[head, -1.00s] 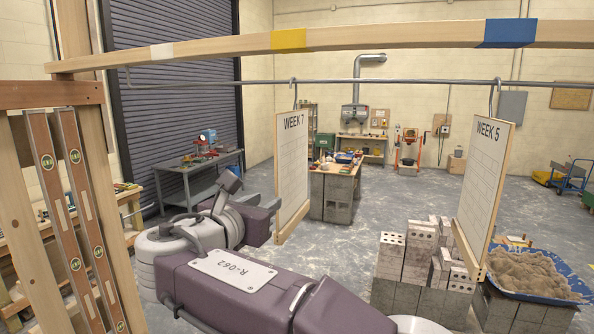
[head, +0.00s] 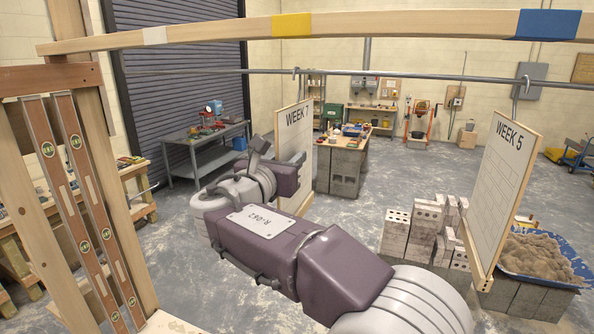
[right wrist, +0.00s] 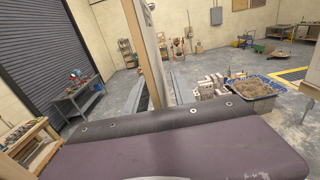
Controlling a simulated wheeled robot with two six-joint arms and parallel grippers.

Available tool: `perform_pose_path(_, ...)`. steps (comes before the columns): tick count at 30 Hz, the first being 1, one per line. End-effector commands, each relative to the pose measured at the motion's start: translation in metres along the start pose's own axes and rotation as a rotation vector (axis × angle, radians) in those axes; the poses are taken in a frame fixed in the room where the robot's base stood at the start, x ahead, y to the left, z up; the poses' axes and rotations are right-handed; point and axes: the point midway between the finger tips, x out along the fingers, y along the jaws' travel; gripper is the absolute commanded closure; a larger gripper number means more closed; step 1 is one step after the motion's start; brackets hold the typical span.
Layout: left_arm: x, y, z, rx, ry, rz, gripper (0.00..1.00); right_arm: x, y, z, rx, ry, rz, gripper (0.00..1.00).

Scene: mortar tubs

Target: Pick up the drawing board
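Two white drawing boards with wooden edges hang by hooks from a metal rail. The WEEK 7 board (head: 297,130) hangs left of centre in the head view, and the WEEK 5 board (head: 500,190) hangs at the right. My right gripper (head: 262,146) is at the left side of the WEEK 7 board and overlaps part of it. I cannot tell whether they touch. My left gripper is not in view.
The metal rail (head: 400,74) and a wooden beam (head: 220,33) cross overhead. A wooden post with spirit levels (head: 85,215) stands at the left. Grey blocks (head: 425,228) and a blue tub of mortar (head: 543,258) are below the WEEK 5 board. Open floor lies between.

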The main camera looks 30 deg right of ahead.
Motion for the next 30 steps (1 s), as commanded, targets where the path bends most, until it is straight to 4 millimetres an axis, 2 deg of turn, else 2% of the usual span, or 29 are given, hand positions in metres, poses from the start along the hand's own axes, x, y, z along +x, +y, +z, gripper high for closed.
perform_pose_path(1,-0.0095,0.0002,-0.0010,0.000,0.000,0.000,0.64,0.0080,-0.0003,0.0051,-0.001,0.000,-0.003,0.69)
perform_pose_path(3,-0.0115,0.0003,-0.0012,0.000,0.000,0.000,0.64,0.0148,-0.0001,0.0032,-0.001,-0.001,-0.001,0.69)
perform_pose_path(10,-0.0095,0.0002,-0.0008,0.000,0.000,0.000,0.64,0.0173,0.0004,-0.0002,0.002,-0.001,0.001,0.69)
perform_pose_path(11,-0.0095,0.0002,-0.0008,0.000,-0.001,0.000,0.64,0.0173,0.0004,-0.0002,0.002,-0.001,0.001,0.75)
perform_pose_path(12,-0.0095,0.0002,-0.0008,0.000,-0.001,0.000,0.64,0.0172,0.0004,-0.0001,0.002,-0.001,0.001,0.86)
perform_pose_path(14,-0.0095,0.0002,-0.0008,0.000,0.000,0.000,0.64,0.0171,0.0005,-0.0001,0.002,-0.001,0.001,1.00)
perform_pose_path(30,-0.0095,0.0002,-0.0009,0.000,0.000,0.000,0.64,0.0172,0.0004,-0.0010,0.001,0.002,0.000,1.00)
